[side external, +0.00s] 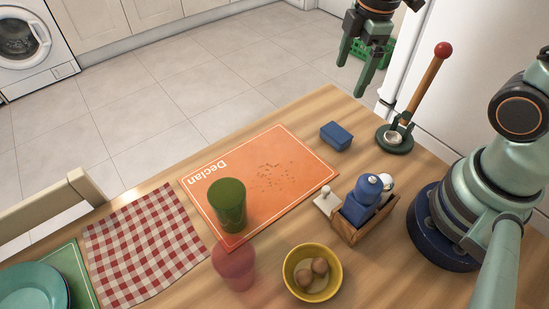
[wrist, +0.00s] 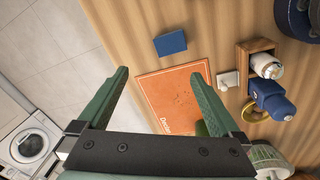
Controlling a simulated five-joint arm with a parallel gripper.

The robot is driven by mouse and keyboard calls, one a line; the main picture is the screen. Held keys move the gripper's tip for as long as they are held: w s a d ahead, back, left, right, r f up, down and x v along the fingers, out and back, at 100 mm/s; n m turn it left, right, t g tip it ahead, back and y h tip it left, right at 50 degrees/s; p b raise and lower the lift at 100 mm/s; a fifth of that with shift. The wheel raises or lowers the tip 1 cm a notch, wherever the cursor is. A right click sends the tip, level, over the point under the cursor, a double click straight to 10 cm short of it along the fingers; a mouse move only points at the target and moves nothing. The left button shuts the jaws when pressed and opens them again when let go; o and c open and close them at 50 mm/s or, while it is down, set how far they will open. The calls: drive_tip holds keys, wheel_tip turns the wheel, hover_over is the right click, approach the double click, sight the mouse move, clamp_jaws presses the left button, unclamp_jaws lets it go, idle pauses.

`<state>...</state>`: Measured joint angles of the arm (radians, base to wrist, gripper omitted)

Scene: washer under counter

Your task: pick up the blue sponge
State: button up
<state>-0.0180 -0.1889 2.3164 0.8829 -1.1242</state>
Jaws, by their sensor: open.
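The blue sponge (side external: 336,136) is a small block on the wooden table, just beyond the far right corner of the orange placemat (side external: 305,173). My gripper (side external: 356,80) is open and empty, raised above the table's far edge in the side view. In the wrist view my gripper (wrist: 160,77) shows its two green fingers spread wide with nothing between them touching.
A wooden caddy (side external: 349,231) with a blue bottle (side external: 364,192) stands right of the placemat. A red-knobbed upright stick (side external: 430,80) stands on a green base near the sponge. A green cup (side external: 229,207), pink cup (side external: 234,265) and yellow bowl (side external: 312,292) stand nearer. Bare wood surrounds the sponge.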

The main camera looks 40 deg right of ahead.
sight(337, 131)
drive_tip(key=shift+a+f+n+g, duration=0.2)
drive_tip(key=shift+f+n, duration=0.65)
drive_tip(key=shift+f, duration=1.8)
drive_tip(key=shift+d+f+n+g, duration=0.1)
drive_tip(key=shift+f+n+g, duration=0.5)
drive_tip(key=shift+f, duration=2.05)
drive_tip(key=shift+a+f+n, duration=0.1)
drive_tip(key=shift+f+n, duration=0.95)
drive_tip(key=shift+f, duration=1.6)
drive_tip(key=c, duration=1.2)
drive_tip(key=shift+r, duration=0.15)
wheel_tip(337, 131, up, 20)
drive_tip(key=shift+f, duration=0.1)
